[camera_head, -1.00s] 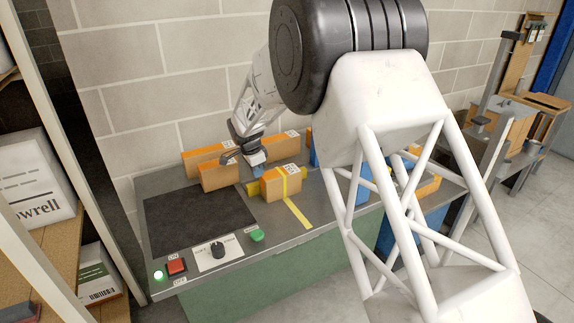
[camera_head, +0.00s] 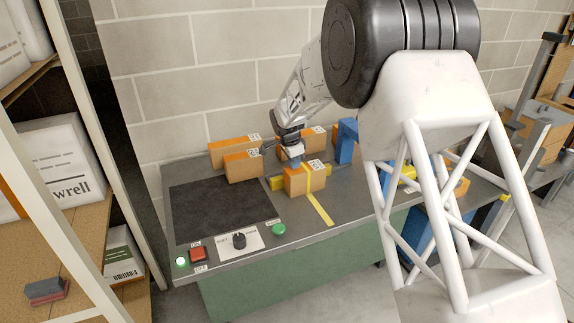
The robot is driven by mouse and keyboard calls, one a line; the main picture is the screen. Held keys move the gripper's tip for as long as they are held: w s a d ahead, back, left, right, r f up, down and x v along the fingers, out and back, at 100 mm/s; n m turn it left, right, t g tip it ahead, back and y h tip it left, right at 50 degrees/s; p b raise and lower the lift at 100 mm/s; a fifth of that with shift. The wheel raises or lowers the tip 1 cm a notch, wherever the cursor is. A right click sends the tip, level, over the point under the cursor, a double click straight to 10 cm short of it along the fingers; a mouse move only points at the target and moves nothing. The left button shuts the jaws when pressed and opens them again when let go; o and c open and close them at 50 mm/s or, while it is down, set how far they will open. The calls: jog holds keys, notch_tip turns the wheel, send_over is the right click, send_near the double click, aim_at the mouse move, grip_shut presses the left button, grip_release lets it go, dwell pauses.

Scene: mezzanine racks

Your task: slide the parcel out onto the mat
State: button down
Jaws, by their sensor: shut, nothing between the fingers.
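The brown parcel (camera_head: 296,184) with a yellow band and a white label stands on the grey bench, right of the dark mat (camera_head: 215,210). A gap of bare bench separates them. A yellow bar (camera_head: 277,184) shows on both sides behind the parcel. My gripper (camera_head: 294,161) is shut and empty, pointing down at the parcel's rear top edge. Whether it touches the parcel or is just behind it, I cannot tell. The mat is bare.
More brown boxes stand behind the mat (camera_head: 243,166) and by the wall (camera_head: 231,146). A blue object (camera_head: 346,142) stands to the right. A red switch (camera_head: 198,253), black knob (camera_head: 239,241) and green button (camera_head: 278,229) line the front edge. A shelf rack is at left.

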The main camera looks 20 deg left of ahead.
aim_at(311, 166)
jog(key=w+d, duration=0.5)
jog(key=shift+f, duration=0.9)
jog(key=shift+s+f, duration=0.1)
jog(key=shift+f, duration=0.05)
jog(key=shift+s+a+f, duration=0.1)
jog(key=shift+s+a, duration=0.05)
jog(key=shift+s, duration=0.1)
jog(key=s+a, duration=1.7)
jog(key=s, duration=0.1)
jog(key=shift+a+f, duration=0.25)
jog(key=shift+r, duration=0.1)
jog(key=shift+w+r, duration=0.25)
jog(key=shift+r, duration=0.6)
jog(key=shift+r, duration=0.1)
